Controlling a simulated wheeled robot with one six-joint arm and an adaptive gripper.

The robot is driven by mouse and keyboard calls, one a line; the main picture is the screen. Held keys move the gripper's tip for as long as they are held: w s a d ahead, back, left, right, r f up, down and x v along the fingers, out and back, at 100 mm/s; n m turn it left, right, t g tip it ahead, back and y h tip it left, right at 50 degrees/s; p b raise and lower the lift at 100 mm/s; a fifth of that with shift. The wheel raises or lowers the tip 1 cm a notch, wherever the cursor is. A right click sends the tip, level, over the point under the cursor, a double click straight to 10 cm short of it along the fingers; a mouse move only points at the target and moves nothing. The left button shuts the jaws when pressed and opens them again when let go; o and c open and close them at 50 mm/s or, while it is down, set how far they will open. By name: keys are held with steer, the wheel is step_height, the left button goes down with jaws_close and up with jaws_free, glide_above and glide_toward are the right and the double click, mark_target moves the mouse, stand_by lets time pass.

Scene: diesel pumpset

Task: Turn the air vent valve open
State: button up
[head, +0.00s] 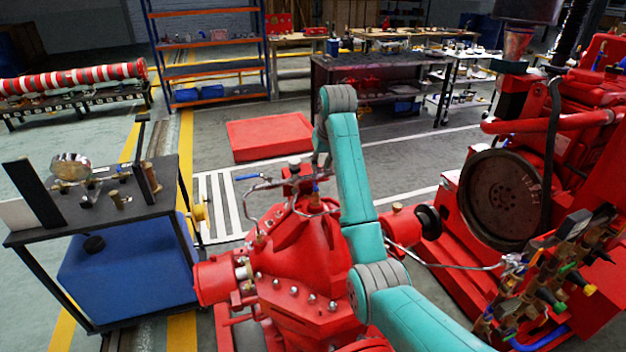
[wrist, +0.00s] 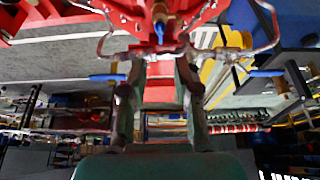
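The red pump (head: 300,255) stands in the middle of the head view. A small brass valve with a blue lever (head: 316,187) sits on its top, and I take it for the air vent valve. In the wrist view its blue lever (wrist: 160,32) hangs just beyond my fingertips, roughly midway between them. My gripper (head: 320,160) is above the pump top, and my arm hides part of it. In the wrist view my gripper (wrist: 159,62) has its two fingers spread apart with nothing clasped between them. I cannot tell whether a finger touches the valve.
Thin metal pipes run beside the pump top, and another blue handle (head: 248,177) stands out at left. A workbench (head: 110,205) with a blue tank (head: 125,265) is at left. A red engine (head: 560,130) is at right.

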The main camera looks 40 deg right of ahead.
mark_target(316, 185)
steer(key=x, duration=1)
jaws_close()
